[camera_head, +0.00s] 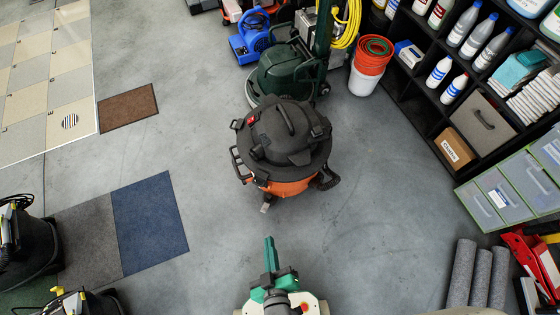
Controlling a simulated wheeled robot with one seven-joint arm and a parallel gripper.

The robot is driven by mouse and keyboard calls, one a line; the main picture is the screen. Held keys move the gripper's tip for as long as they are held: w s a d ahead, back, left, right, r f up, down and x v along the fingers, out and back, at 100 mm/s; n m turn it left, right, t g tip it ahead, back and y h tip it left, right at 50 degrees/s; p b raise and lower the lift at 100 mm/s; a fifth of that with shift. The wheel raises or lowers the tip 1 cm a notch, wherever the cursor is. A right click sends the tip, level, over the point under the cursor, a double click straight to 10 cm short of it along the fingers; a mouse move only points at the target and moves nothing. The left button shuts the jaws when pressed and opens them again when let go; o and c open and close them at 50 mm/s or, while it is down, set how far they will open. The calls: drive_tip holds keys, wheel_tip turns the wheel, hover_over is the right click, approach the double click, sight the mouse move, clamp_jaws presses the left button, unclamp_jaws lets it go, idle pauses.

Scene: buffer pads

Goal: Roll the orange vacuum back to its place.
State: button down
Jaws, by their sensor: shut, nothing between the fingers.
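The orange vacuum (289,187) stands upright on the grey floor in the middle of the view. Its black lid (285,140) with a top handle hides most of the orange tank. A black bar handle juts from its left side, and a dark wheel or foot shows at its lower right. My gripper (268,240) is at the bottom centre, green, with its fingers shut and empty. It points toward the vacuum, with bare floor between them.
A dark green floor machine (285,75) stands right behind the vacuum. A blue blower (252,38) and stacked orange and white buckets (369,68) are near it. Shelves (420,92) line the right. Grey rolls (461,275) stand lower right. Mats (150,227) lie left; floor around the vacuum's sides is open.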

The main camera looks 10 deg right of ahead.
drive_tip(key=w+f+n+g+h, duration=0.45)
drive_tip(key=w+f+n, duration=0.85)
drive_tip(key=w+f, duration=0.55)
drive_tip(key=w+r+n+g+h, duration=0.1)
drive_tip(key=w+r+n+h, duration=0.15)
drive_tip(key=w, duration=0.35)
drive_tip(key=w+r+n+g+h, duration=0.1)
drive_tip(key=w+r+n+g, duration=0.2)
drive_tip(key=w, duration=0.4)
drive_tip(key=shift+n+t, duration=0.25)
drive_tip(key=shift+t, duration=0.4)
drive_tip(key=x, duration=0.8)
drive_tip(key=shift+d+f, duration=0.1)
drive_tip(key=shift+f, duration=0.2)
drive_tip(key=shift+w+d+f, duration=0.15)
drive_tip(key=shift+w+d, duration=0.85)
drive_tip(key=shift+d, duration=0.25)
drive_tip(key=shift+w+d, duration=0.35)
drive_tip(key=shift+d, duration=0.05)
drive_tip(key=shift+s+d, duration=0.1)
